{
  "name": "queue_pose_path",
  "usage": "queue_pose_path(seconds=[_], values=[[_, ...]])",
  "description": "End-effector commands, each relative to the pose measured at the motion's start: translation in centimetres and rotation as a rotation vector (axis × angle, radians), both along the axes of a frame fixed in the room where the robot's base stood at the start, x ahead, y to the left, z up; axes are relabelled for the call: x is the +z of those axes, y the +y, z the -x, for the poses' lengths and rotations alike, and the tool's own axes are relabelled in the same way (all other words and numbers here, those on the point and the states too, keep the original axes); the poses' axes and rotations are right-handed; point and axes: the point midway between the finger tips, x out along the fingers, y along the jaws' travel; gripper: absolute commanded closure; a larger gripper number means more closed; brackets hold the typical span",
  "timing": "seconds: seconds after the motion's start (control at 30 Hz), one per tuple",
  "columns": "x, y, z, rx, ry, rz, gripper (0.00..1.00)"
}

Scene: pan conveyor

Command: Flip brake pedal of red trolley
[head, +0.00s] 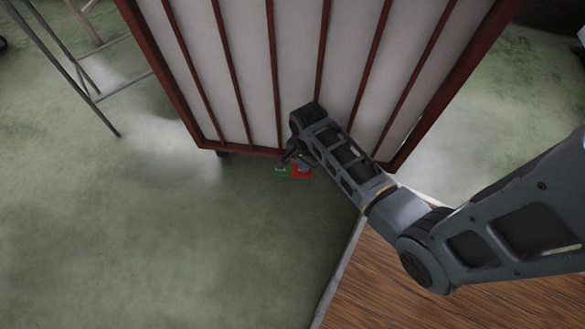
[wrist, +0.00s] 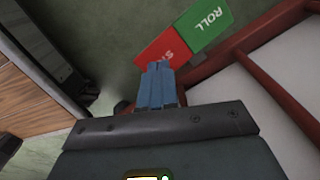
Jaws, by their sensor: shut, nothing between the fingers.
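The red trolley (head: 273,70) stands in the upper middle of the head view, with red bars and pale panels. Its brake pedal has a green half (head: 281,170) and a red half (head: 303,171), low at the trolley's bottom edge. In the wrist view the green half (wrist: 203,22) reads "ROLL", and the red half (wrist: 162,50) is partly covered by my fingers. My gripper (wrist: 160,68) is shut and empty, with its blue fingertips over the red half. I cannot tell whether they touch it. In the head view my arm partly hides the gripper.
A grey metal frame (head: 84,72) stands at the upper left. A wooden surface (head: 420,275) lies at the lower right below my arm.

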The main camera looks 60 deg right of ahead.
Motion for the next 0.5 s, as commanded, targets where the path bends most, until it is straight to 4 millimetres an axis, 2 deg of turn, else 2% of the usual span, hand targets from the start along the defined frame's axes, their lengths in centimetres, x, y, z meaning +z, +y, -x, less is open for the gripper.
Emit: queue_pose_path(seconds=[0.5], values=[[-0.76,0.01,0.02,0.000,0.001,0.000,1.00]])
